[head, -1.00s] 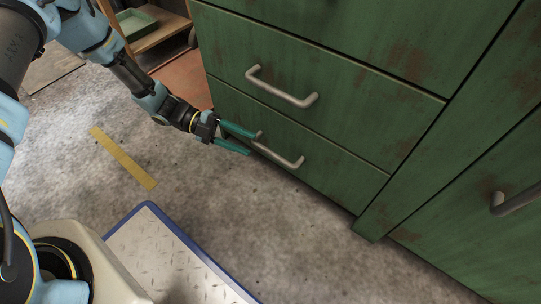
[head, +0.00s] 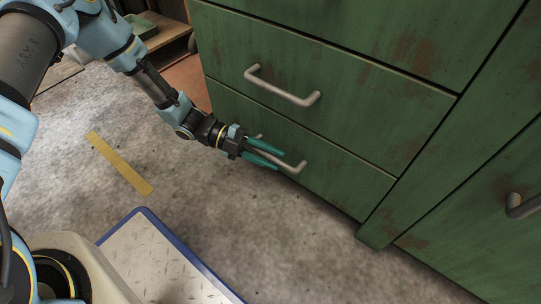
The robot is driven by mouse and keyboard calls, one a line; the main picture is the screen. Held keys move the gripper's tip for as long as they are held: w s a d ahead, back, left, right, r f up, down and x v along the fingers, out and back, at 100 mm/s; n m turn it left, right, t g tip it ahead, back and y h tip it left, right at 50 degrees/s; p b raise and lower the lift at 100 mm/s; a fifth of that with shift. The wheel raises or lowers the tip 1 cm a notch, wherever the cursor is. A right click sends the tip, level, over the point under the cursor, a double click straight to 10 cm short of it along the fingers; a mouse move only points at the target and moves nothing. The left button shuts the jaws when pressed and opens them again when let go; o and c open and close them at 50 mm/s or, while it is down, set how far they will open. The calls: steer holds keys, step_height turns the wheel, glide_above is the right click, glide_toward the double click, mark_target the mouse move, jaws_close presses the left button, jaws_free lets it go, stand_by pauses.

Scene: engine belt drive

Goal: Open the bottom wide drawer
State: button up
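The bottom wide drawer (head: 335,180) is the lowest green front of the cabinet, just above the floor. It looks flush with the cabinet. Its grey bar handle (head: 297,167) runs along its front, and my gripper hides part of it. My gripper (head: 279,159) has two teal fingers spread apart, one above and one below the handle bar as seen from the head. It is open. I cannot tell whether the fingers touch the bar or how deep they reach.
Another wide drawer with its own handle (head: 283,88) is directly above. A cabinet door with a handle (head: 523,207) is at the right. A blue-edged metal plate (head: 165,262) and a yellow floor strip (head: 119,164) lie in front. The concrete floor between is clear.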

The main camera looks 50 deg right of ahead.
jaws_close()
stand_by(1.1)
